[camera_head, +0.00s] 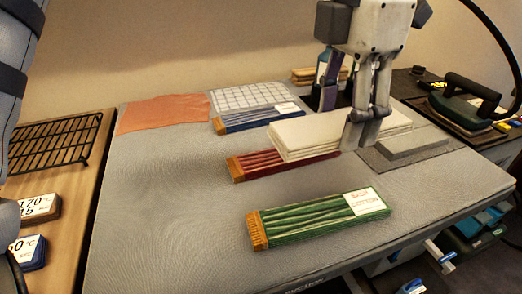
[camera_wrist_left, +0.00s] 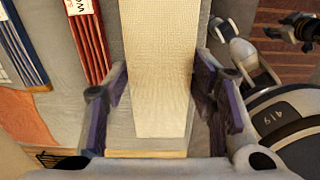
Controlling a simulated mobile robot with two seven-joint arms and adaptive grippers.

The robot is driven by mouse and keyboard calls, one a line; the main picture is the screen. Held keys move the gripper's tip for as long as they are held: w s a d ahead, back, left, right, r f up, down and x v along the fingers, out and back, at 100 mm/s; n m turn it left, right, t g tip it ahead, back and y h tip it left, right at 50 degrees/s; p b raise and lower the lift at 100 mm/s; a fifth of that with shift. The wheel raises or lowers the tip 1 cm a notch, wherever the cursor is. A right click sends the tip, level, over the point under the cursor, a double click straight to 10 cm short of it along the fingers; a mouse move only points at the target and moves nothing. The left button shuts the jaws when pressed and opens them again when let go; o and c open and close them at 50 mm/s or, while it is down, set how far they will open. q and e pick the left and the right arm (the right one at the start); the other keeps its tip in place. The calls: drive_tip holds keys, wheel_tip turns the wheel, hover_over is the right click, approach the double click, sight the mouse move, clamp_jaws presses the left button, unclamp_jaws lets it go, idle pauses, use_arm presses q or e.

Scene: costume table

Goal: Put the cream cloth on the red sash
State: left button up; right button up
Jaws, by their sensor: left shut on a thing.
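In the left wrist view the cloth (camera_wrist_left: 158,65) runs between the two fingers (camera_wrist_left: 160,108). The red sash (camera_head: 245,169), striped with an orange end, lies on the table. In the head view the cloth covers part of it; in the left wrist view the sash (camera_wrist_left: 88,42) shows just left of the cloth. The cloth looks raised; I cannot tell whether it touches the sash.
A green sash (camera_head: 320,216) lies in front and a blue sash (camera_head: 255,118) behind. An orange cloth (camera_head: 165,112) and a white checked cloth (camera_head: 245,96) are at the back. A grey pad (camera_head: 415,142) is at right. An iron (camera_head: 465,103) stands beyond it.

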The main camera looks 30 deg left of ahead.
use_arm(q)
drive_tip(key=w+a+f, duration=0.5)
drive_tip(key=a+f, duration=0.1)
drive_tip(key=a, duration=0.3)
drive_tip(key=b, duration=0.1)
hover_over(272, 156)
wheel_tip(272, 156, down, 4)
drive_tip(key=shift+f, duration=1.5)
drive_tip(key=shift+f, duration=0.1)
drive_tip(key=o, duration=1.1)
wheel_tip(272, 156, up, 12)
drive_tip(key=shift+r, duration=0.1)
